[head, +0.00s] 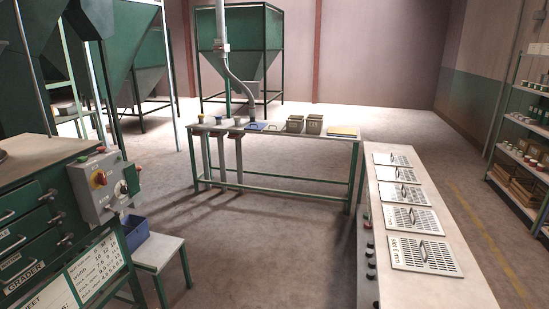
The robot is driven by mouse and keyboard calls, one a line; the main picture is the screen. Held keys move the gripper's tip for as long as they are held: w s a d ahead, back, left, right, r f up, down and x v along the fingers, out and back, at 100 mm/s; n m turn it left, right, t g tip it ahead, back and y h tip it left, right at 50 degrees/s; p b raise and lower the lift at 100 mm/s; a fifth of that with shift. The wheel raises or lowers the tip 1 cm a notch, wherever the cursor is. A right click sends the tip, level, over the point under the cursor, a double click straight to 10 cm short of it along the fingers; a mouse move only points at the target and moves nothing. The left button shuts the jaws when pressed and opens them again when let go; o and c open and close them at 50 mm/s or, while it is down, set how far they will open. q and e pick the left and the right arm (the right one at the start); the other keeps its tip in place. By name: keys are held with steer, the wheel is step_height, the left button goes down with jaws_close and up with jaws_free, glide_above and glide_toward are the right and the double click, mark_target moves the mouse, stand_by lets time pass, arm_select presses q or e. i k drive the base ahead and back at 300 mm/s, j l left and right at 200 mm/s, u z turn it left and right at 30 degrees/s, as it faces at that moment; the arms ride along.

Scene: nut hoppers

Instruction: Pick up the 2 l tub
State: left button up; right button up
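I cannot tell for sure which thing is the 2 l tub; no volume label is readable. On the green-framed table in the middle stand two open brownish square containers (295,123), side by side, the right one (314,124) with a small pale mark on its front. Several small pots or caps (219,120) stand at the left end of the same table, too small to make out. Neither of my grippers is in view.
The table (270,136) stands beyond open floor (250,235). A long bench (405,280) with several perforated lids runs along the right. A cabinet (40,215) with a control box (103,185), and a small stool (156,250), stand left. Shelves (515,160) line the right wall. Green hoppers (240,45) stand behind.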

mark_target(314, 122)
steer(key=i+u, duration=0.2)
steer(key=i, duration=1.55)
steer(key=i+z, duration=0.1)
steer(key=i, duration=0.75)
steer(key=i+j, duration=0.15)
steer(key=i, duration=0.75)
steer(key=i+j+z, duration=0.1)
steer(key=i+z, duration=0.2)
steer(key=i, duration=0.15)
steer(key=i+j+z, duration=0.3)
steer(key=i, duration=0.2)
steer(key=i+l+z, duration=0.35)
steer(key=i, duration=0.15)
steer(key=i+z, duration=0.35)
steer(key=i, duration=0.15)
